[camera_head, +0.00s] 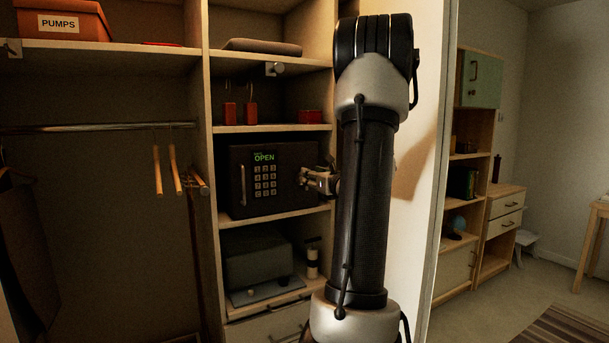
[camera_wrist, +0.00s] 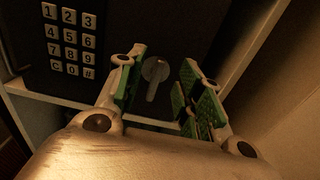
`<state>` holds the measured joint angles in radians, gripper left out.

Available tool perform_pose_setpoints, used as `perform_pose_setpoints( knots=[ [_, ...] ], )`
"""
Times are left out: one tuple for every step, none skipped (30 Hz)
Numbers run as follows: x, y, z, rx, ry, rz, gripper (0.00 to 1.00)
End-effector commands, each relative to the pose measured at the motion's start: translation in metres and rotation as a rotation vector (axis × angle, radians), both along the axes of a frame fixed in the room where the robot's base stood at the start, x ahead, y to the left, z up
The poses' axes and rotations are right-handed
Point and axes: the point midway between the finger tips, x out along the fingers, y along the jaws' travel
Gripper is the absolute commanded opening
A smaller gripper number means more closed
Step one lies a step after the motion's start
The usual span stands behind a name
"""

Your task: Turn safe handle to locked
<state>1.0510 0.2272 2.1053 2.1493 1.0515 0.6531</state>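The dark safe (camera_head: 239,203) stands on a closet shelf, its door closed and its green display (camera_head: 264,157) reading OPEN. In the head view my gripper (camera_head: 303,178) is at the right part of the safe door, and it hides the handle there. In the wrist view the safe handle (camera_wrist: 154,78) is a grey round hub with a lever pointing down and slightly left. My gripper (camera_wrist: 160,85) is open, with one green-padded finger on each side of the handle. I see gaps between the handle and both fingers. The keypad (camera_wrist: 70,40) is to the left.
A shelf edge (camera_head: 275,217) runs just below the safe, and a shelf with a red box (camera_head: 310,117) is above it. The closet's pale side panel (camera_head: 415,200) stands close on the right. Below are a grey box (camera_head: 257,262) and a dark-and-white object (camera_head: 312,262).

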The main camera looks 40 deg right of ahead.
Motion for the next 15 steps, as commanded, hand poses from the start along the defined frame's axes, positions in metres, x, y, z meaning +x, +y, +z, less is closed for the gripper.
perform_pose_setpoints(
  knots=[
    [0.01,-0.002,0.0,0.0,0.0,0.003,0.36],
    [0.015,-0.003,0.0,-0.001,0.0,0.003,0.36],
    [0.022,-0.004,-0.001,-0.001,0.001,0.004,0.36],
    [0.026,-0.005,0.0,-0.001,0.001,0.003,0.36],
    [0.03,-0.006,0.0,-0.002,0.0,0.003,0.36],
    [0.036,-0.008,0.0,-0.002,0.0,0.003,0.36],
    [0.039,-0.008,-0.001,-0.002,0.001,0.003,0.36],
    [0.042,-0.009,-0.001,-0.002,0.001,0.002,0.36],
    [0.045,-0.01,0.0,-0.003,0.002,0.002,0.36],
    [0.047,-0.011,0.0,-0.003,0.002,0.002,0.36],
    [0.048,-0.011,0.0,-0.002,0.001,0.002,0.36],
    [0.049,-0.011,0.0,-0.002,0.001,0.002,0.36],
    [0.05,-0.011,0.0,-0.002,0.001,0.002,0.36],
    [0.05,-0.011,0.0,-0.002,0.001,0.002,0.36],
    [0.05,-0.012,0.0,-0.003,0.002,0.001,0.36]
  ],
)
